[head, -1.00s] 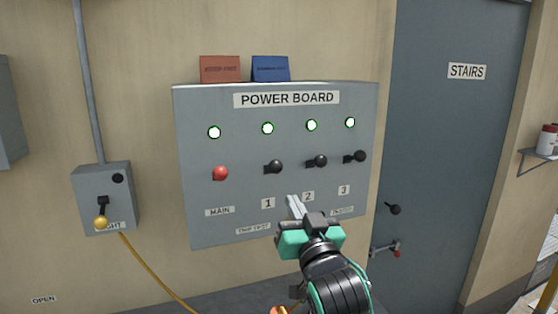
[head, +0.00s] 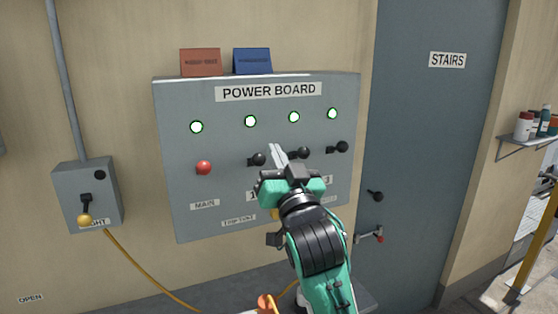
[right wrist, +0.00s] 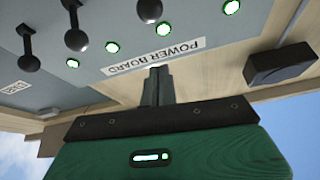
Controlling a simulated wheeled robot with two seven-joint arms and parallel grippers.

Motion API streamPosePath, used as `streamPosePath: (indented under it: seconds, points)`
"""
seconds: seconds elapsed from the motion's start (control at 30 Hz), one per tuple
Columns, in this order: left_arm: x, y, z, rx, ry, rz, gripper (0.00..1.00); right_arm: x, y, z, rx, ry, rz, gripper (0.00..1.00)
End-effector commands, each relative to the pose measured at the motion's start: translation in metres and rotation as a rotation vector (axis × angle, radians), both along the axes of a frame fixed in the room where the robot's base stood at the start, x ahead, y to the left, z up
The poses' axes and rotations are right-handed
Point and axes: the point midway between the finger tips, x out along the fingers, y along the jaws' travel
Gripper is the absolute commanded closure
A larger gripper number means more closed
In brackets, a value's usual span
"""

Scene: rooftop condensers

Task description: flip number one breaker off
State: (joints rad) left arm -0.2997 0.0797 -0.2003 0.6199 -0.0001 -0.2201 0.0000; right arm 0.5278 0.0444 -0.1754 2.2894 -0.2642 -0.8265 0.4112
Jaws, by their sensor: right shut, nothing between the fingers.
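The grey power board (head: 180,205) has a row of lit green lights above its levers. The number one breaker (head: 257,159) is a black-knobbed lever, right of the red main lever (head: 204,167); its light (head: 250,121) is green. The number two breaker (head: 303,153) and number three breaker (head: 342,147) are to its right. My right gripper (head: 278,154) is shut and empty, its tips appearing between the number one and two levers; contact cannot be told. The right wrist view shows the shut fingers (right wrist: 158,85) and the number one lever (right wrist: 148,8). My left gripper is not in view.
A light switch box (head: 72,205) with a yellow-knobbed lever and yellow cable is at left. Red (head: 201,62) and blue (head: 252,61) cards stand on the board's top. A stairs door (head: 415,130) with a handle is at right, then a shelf (head: 530,138) with bottles.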

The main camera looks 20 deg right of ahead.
Motion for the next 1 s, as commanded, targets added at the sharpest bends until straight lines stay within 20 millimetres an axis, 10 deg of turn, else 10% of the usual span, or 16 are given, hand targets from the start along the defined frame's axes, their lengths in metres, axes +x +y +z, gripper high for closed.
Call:
streamPosePath:
  seconds: [0.27, 1.0]
  points:
    - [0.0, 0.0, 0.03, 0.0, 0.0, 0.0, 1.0, 0.055, -0.002, 0.028, -0.002, 0.003, -0.002, 1.0]
    - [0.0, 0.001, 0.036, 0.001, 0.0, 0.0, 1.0, 0.055, 0.005, -0.015, 0.0, 0.0, -0.001, 1.0]
